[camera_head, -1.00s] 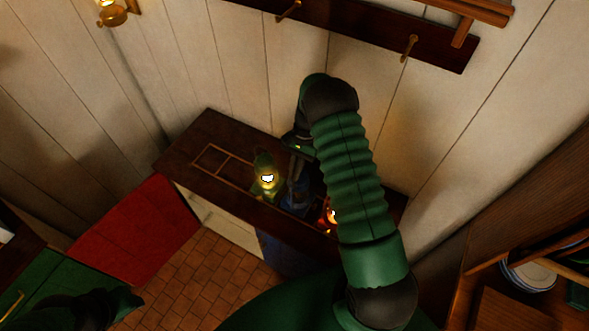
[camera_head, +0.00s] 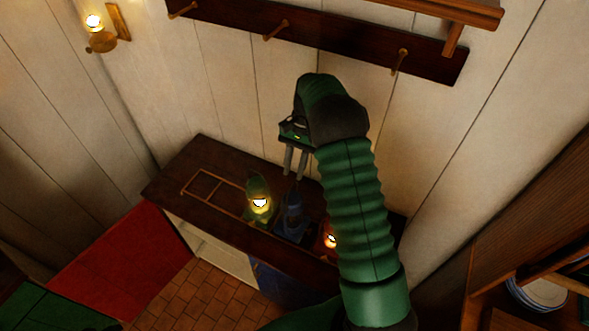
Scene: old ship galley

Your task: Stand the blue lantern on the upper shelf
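The blue lantern (camera_head: 292,216) stands upright on the dark cabinet top (camera_head: 205,155), between a lit green lantern (camera_head: 259,200) and a lit red lantern (camera_head: 327,241). My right gripper (camera_head: 294,174) hangs above and behind the blue lantern in the camera_head view. Its two fingers point down with a gap between them, and they look empty. My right arm partly covers the red lantern. The upper shelf (camera_head: 455,11) is a wooden ledge at the top right, cut off by the frame edge. My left gripper is not in view.
A dark peg rail (camera_head: 330,40) with wooden pegs runs along the wall under the shelf. A wooden frame (camera_head: 207,187) lies on the cabinet's left. A wall lamp (camera_head: 98,32) glows at upper left. A rack with plates (camera_head: 541,292) stands at lower right.

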